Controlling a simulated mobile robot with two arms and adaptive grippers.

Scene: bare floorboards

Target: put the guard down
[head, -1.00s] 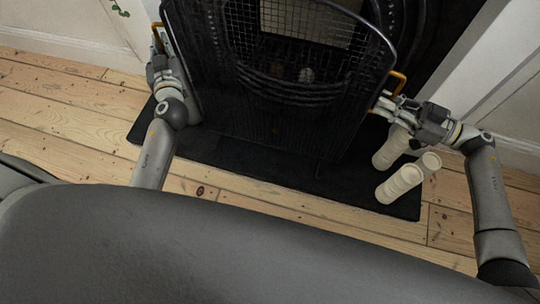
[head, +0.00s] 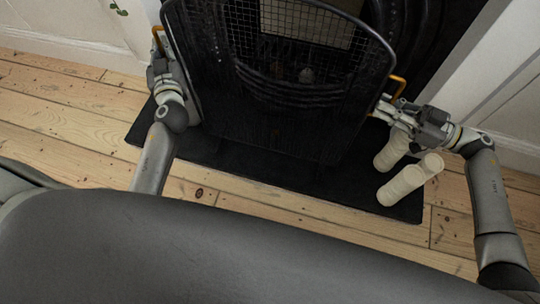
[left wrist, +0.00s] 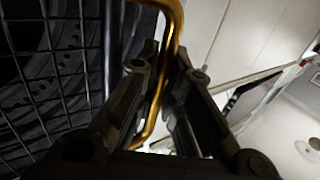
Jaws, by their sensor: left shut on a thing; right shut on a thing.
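The guard (head: 285,95) is a black mesh fire screen with a curved frame and a brass handle on each side. It stands in front of the fireplace, over the dark hearth slab; whether its foot touches the slab I cannot tell. My left gripper (head: 157,57) is shut on the guard's left brass handle (head: 158,38). In the left wrist view the brass handle (left wrist: 170,60) runs between the two fingers, with the guard's mesh (left wrist: 60,70) to the left. My right gripper (head: 388,107) is shut on the guard's right brass handle (head: 398,86).
The dark hearth slab (head: 240,170) lies on the floorboards. The black fireplace (head: 440,40) is behind the guard. Floorboards (head: 70,115) at left are clear.

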